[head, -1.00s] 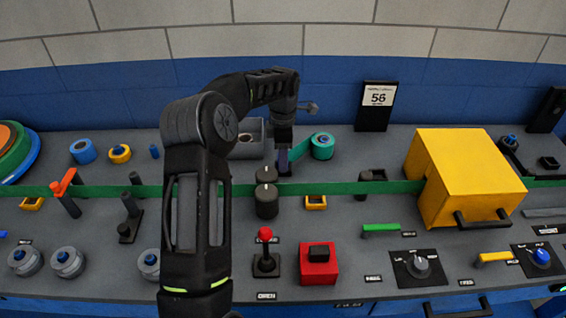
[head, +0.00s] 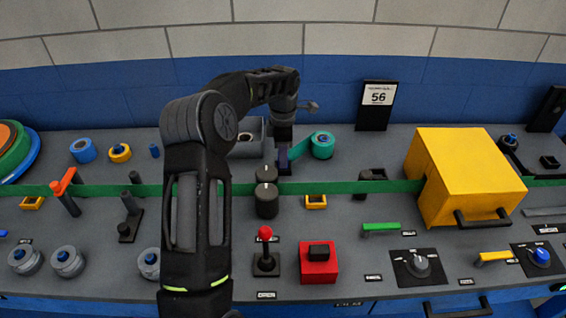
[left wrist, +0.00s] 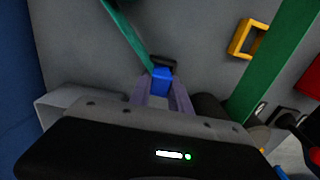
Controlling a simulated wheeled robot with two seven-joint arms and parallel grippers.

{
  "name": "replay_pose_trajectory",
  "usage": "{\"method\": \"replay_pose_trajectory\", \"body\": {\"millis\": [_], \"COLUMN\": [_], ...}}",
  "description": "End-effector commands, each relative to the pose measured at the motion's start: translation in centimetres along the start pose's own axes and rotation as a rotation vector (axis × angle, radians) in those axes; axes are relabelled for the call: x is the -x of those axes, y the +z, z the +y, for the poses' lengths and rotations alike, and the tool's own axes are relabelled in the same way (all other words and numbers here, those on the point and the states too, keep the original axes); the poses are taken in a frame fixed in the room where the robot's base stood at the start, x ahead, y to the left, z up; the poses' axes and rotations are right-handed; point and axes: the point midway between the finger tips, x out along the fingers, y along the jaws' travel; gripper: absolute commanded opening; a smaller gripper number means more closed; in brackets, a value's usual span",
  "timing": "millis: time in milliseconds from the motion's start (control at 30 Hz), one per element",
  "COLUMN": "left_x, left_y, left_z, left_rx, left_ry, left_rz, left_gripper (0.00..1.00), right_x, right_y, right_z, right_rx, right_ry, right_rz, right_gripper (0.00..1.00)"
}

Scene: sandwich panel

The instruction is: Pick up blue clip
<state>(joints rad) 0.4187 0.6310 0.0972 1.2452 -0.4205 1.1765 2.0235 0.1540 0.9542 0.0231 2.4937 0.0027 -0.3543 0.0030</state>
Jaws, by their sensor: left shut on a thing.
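The blue clip (left wrist: 161,82) shows in the left wrist view between the two purple-grey fingers of my left gripper (left wrist: 160,91), which is shut on it. A dark piece sits at its far end, and a green strip (left wrist: 125,35) runs up to that spot. In the head view my left gripper (head: 284,160) points down at the back of the panel, just left of a green tape roll (head: 322,146). The clip is not clearly visible there. My right gripper is not in view.
Two black rollers (head: 266,198) stand just in front of the gripper, by a green band (head: 335,188) crossing the panel. A yellow box (head: 465,180) stands right, and a "56" sign (head: 377,97) behind. A grey holder (head: 247,143) is close on the left.

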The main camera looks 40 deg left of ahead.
Motion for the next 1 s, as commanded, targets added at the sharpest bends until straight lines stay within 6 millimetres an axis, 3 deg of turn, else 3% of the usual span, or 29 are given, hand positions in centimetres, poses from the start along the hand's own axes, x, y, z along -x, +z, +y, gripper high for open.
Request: {"method": "replay_pose_trajectory", "body": {"millis": [567,733,1000], "left_x": [0.6,2.9,8.4], "left_y": [0.0,0.0,0.1], "left_z": [0.1,0.1,0.1], "left_rx": [0.0,-0.001,-0.001], "left_ry": [0.003,0.004,0.003], "left_rz": [-0.001,-0.001,-0.002], "left_gripper": [0.0,0.0,0.0], "right_x": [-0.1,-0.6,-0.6], "right_y": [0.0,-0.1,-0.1], "right_z": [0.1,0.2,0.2], "right_rx": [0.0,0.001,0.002], "right_ry": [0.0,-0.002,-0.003], "right_rz": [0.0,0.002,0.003], "right_gripper": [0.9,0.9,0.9]}}
